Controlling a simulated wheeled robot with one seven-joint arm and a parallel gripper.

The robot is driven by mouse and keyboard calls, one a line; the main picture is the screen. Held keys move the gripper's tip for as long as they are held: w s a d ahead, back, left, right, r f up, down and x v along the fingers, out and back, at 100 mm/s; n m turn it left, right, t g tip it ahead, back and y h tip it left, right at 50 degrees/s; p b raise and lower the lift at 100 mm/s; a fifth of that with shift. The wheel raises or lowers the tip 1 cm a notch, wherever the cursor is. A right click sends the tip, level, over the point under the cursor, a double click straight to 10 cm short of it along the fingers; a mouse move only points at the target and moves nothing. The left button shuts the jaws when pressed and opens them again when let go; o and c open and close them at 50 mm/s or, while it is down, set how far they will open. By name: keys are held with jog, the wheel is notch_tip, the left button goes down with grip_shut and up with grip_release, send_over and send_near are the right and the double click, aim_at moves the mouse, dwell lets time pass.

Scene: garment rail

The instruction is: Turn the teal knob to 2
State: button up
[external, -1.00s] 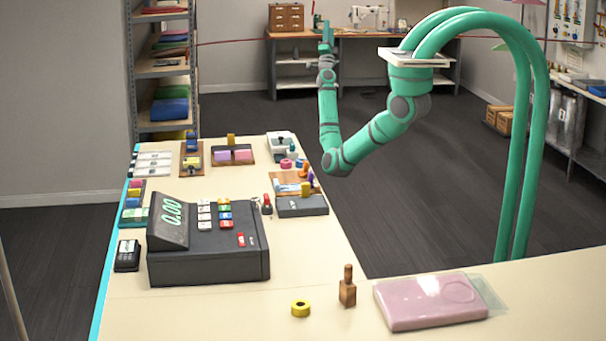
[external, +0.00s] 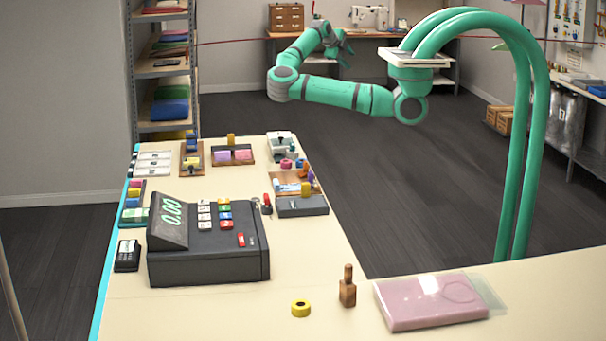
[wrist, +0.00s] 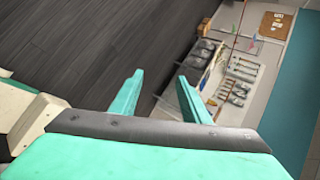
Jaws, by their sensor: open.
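My gripper (external: 345,50) is in the air beyond the far end of the counter, bent over with its fingers toward the right. In the wrist view my gripper (wrist: 160,75) shows two teal fingers apart with nothing between them. I cannot pick out a teal knob or its number marks for certain. A small teal-blue piece (external: 291,155) sits near the white device at the counter's far right, too small to identify. The gripper is well away from everything on the counter.
The counter (external: 320,250) holds a dark cash register (external: 205,250), a card reader (external: 127,256), a yellow ring (external: 300,309), a wooden stamp (external: 347,290) and a pink packet (external: 425,305). A shelf rack (external: 160,95) stands at the back left. Open dark floor (external: 400,190) lies right of the counter.

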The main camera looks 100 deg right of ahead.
jog(key=w+a+f+n+t+y, duration=0.1)
jog(key=w+a+f+n+t, duration=0.15)
jog(key=w+f, duration=0.35)
jog(key=w+a+f+n+t+y, duration=0.2)
jog(key=w+a+f, duration=0.2)
jog(key=w, duration=0.3)
jog(key=n+t+y, duration=0.3)
jog(key=n+y, duration=0.1)
send_over(292, 143)
notch_tip(292, 143, down, 8)
jog(key=f, duration=1)
jog(key=shift+a, duration=0.25)
jog(key=shift+c, duration=0.3)
jog(key=c, duration=0.7)
